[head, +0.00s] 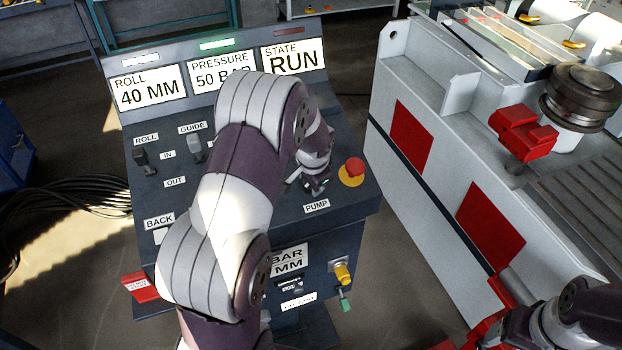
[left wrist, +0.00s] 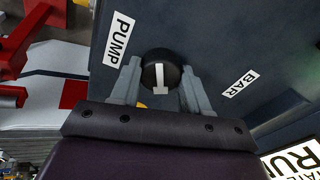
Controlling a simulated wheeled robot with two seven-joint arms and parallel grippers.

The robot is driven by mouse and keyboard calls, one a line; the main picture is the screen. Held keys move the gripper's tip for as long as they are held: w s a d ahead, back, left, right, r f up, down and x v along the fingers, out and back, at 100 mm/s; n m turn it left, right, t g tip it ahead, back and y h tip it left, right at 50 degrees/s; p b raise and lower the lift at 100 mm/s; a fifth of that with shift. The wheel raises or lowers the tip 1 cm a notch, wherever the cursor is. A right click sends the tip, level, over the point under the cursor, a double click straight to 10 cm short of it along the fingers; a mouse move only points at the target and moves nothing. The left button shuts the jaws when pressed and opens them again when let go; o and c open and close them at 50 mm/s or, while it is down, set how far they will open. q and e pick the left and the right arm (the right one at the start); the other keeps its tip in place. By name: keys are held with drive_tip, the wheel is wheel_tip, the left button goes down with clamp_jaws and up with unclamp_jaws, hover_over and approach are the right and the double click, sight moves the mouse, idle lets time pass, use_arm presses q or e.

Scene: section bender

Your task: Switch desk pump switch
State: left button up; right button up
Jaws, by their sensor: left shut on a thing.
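The pump switch is a round black knob (left wrist: 160,72) with a white bar mark, set in the dark desk panel beside the PUMP label (left wrist: 118,38). In the left wrist view the bar runs roughly up and down the picture. My left gripper (left wrist: 160,88) has one finger on each side of the knob and is shut on it. In the head view my left gripper (head: 316,182) is at the panel just above the PUMP label (head: 316,206), and its arm covers much of the desk. The knob is mostly hidden there.
A red emergency button (head: 354,166) on a yellow base sits close right of my left gripper. Displays read ROLL 40 MM, PRESSURE 50 BAR and STATE RUN (head: 292,58). The grey machine (head: 440,130) stands to the right. My right arm is at the lower right; its fingers are unclear.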

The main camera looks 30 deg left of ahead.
use_arm(q)
drive_tip(key=o, duration=1.1)
drive_tip(key=shift+c, duration=0.2)
drive_tip(key=b+v, duration=0.3)
drive_tip(key=v, duration=0.9)
drive_tip(key=shift+r+b, duration=0.3)
drive_tip(key=shift+r, duration=0.05)
drive_tip(key=s+d+f+n+g+h+b, duration=0.1)
drive_tip(key=s+d+f+n+b, duration=0.1)
drive_tip(key=s+d+f, duration=0.3)
drive_tip(key=s+d+f+n+g+h+b, duration=0.1)
drive_tip(key=s+d+f+b, duration=0.4)
drive_tip(key=s+f, duration=0.6)
drive_tip(key=shift+s+f+n, duration=0.25)
drive_tip(key=shift+f+n, duration=0.45)
drive_tip(key=shift+n, duration=0.2)
